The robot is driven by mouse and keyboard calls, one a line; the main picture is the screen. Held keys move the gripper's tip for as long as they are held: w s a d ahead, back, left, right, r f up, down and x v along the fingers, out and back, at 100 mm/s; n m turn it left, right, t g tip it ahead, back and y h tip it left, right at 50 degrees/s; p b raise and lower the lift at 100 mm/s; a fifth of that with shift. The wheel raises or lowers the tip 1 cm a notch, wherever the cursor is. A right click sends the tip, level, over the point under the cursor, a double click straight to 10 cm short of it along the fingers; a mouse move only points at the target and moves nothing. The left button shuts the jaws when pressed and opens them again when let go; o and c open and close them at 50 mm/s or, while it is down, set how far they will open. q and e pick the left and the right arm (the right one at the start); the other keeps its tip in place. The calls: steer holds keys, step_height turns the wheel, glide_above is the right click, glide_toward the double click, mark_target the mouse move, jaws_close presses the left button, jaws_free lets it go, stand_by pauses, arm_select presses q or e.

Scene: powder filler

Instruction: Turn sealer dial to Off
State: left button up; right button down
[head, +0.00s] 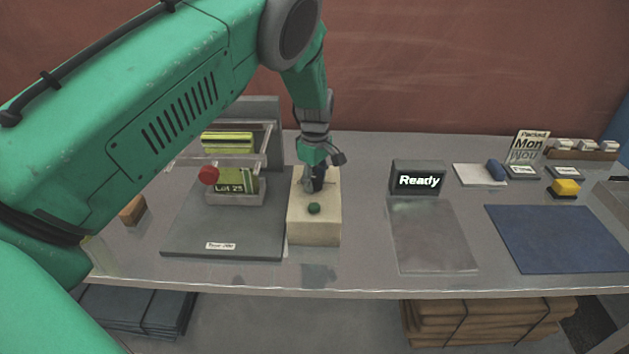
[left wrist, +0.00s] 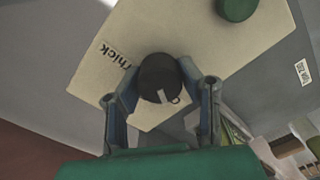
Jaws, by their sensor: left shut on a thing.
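The sealer (head: 314,228) is a cream box in the middle of the table, with a green button (head: 314,208) on its top. The dial (left wrist: 160,79) is a round black knob with a white pointer mark, on the cream panel in the left wrist view. The word "Thick" is printed beside it, partly covered by a finger; no "Off" mark can be read. My left gripper (head: 314,184) reaches down from above at the back of the sealer. In the left wrist view its two fingers are shut on the dial, one on each side. My right gripper is not in view.
A grey platform with a "Lot 25" holder and a red knob (head: 208,175) stands left of the sealer. A "Ready" display (head: 418,179) with a grey plate (head: 433,235) and a blue mat (head: 560,240) lie right. Bare table separates sealer and plate.

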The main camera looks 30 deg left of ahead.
mark_target(317, 177)
arm_select(q)
steer(key=shift+s+d+f, duration=0.2)
steer(key=shift+d+f, duration=0.05)
steer(key=o, duration=1.1)
steer(key=shift+o, duration=0.2)
steer(key=shift+w+r, duration=0.1)
steer(key=shift+w, duration=0.1)
steer(key=shift+r, duration=0.15)
step_height(317, 177, up, 12)
steer(key=shift+w+f, duration=0.15)
steer(key=shift+f, duration=0.05)
steer(key=shift+f, duration=0.15)
